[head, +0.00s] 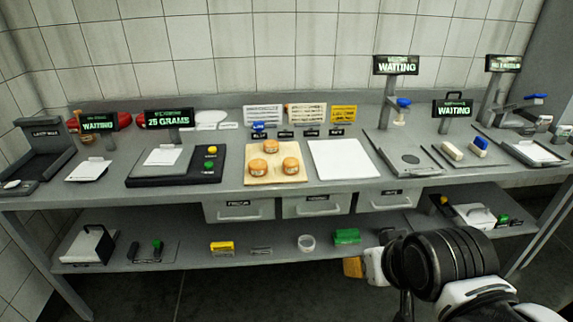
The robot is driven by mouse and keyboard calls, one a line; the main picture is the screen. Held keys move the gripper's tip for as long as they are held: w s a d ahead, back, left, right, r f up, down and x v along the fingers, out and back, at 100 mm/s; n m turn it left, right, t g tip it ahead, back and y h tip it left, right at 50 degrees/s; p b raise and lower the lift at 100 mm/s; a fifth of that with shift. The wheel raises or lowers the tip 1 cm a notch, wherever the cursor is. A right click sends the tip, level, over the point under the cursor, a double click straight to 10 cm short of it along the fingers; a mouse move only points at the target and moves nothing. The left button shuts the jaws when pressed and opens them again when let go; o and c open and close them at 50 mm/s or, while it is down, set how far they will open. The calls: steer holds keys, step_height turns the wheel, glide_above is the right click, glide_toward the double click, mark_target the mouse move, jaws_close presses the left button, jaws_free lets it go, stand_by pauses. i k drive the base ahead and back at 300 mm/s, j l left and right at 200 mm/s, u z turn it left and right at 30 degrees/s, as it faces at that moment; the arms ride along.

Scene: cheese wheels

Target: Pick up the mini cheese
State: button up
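Several small round orange cheeses stand together on a light wooden board on the worktop, left of centre in the head view: one at the back (271,146), one at the front left (257,167), one at the front right (291,166). The board (252,180) is otherwise bare. My gripper (362,267) is at the lower right, well below and to the right of the cheeses, in front of the lower shelf. It touches none of them. A small orange-yellow part shows at its end. I cannot tell whether it is open or shut.
A bare white board (343,160) lies right of the cheese board. A black scale (175,167) reading 25 grams is to the left. Drawers (246,210) hang under the worktop edge. The lower shelf (200,257) holds a yellow box (221,248) and a green box (346,236).

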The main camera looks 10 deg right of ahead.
mark_target(270, 146)
steer(key=i+u, duration=0.15)
steer(key=i, duration=0.25)
steer(key=i+l+u, duration=0.15)
steer(key=i, duration=0.3)
steer(key=i+l+u, duration=0.15)
steer(key=i, duration=0.25)
steer(key=i+l+u, duration=0.15)
steer(key=i, duration=0.25)
